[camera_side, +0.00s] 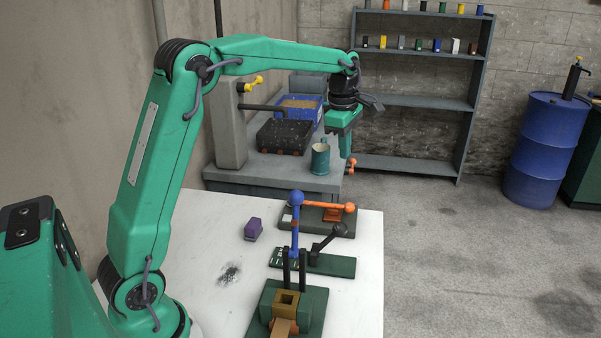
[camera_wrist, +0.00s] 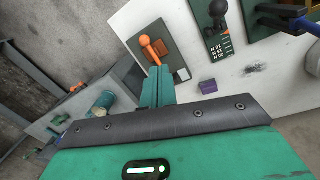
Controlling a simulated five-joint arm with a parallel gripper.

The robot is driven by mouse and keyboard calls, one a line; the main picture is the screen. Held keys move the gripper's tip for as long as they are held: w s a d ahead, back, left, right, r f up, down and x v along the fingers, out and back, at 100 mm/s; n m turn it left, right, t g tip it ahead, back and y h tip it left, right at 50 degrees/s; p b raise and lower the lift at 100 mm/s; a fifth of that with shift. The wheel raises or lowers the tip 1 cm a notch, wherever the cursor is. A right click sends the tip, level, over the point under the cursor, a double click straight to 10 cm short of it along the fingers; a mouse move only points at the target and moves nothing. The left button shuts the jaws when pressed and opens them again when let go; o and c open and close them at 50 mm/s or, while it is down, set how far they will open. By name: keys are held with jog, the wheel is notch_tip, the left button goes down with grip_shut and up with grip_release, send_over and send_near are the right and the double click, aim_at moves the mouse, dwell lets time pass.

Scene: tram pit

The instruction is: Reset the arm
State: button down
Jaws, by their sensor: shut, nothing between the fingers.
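My gripper (camera_side: 345,150) is held up in the air at the end of my stretched arm, pointing down, beyond the far right part of the white table (camera_side: 205,255). It is shut and empty, its two green fingers together. In the wrist view the closed fingers of my gripper (camera_wrist: 160,76) point up the picture, in front of the orange-handled lever unit. Nothing is seen touching the fingers.
On the white table are a purple block (camera_side: 253,229), an orange lever (camera_side: 335,207), a black-knobbed lever (camera_side: 329,240) and a tall blue lever (camera_side: 296,215). A grey bench behind holds a black crate (camera_side: 284,136) and a teal mug (camera_side: 320,158).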

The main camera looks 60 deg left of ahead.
jog(key=s+d+r+m+t, duration=0.1)
jog(key=s+d+r+m, duration=0.3)
jog(key=s+m, duration=0.35)
jog(key=s+d+f+m+t, duration=0.1)
jog(key=s+d+f+m, duration=0.1)
jog(key=s+m, duration=0.6)
jog(key=s+d+f+m+t, duration=0.2)
jog(key=s+m, duration=0.5)
jog(key=s, duration=0.6)
jog(key=shift+d+f+m, duration=0.35)
jog(key=shift+d+f, duration=0.05)
jog(key=shift+d, duration=0.3)
